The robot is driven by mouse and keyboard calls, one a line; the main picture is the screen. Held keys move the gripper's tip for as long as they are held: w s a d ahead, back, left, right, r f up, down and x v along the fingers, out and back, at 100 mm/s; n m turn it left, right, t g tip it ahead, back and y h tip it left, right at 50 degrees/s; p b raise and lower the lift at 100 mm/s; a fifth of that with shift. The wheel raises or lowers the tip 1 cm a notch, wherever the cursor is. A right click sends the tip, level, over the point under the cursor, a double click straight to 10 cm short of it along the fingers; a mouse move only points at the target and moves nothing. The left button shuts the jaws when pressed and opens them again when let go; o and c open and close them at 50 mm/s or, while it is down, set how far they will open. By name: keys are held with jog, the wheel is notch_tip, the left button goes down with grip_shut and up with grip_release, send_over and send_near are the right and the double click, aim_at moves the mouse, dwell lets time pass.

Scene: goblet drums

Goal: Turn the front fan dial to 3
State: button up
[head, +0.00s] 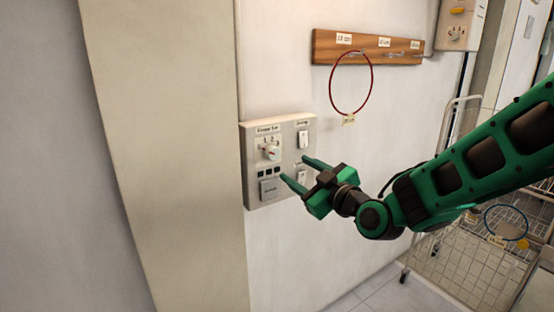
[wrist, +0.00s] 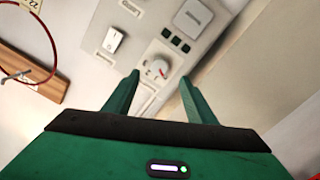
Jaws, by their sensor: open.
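A light grey wall panel (head: 250,188) carries a round white dial (head: 270,152) with a red mark on it. The dial also shows in the wrist view (wrist: 158,69), ahead of and roughly between my fingertips. Its numbers are too small to read, so its setting cannot be told. A row of small dark squares and a grey square plate sit below the dial, and white rocker switches (head: 303,139) are to its right. My green gripper (head: 294,170) is open and empty in front of the panel, with its fingers pointing at it. No contact with the dial is visible.
A wooden hook board (head: 330,50) with a hanging red ring (head: 333,98) is above right. Another control box (head: 461,25) with a dial and yellow switch is at the top right. A wire trolley (head: 447,256) stands at lower right. A beige pillar (head: 170,150) adjoins the panel's left.

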aim_at(275, 155)
jog(key=x, duration=1.1)
jog(key=shift+a+r, duration=0.1)
jog(key=shift+r, duration=0.25)
jog(key=c, duration=1)
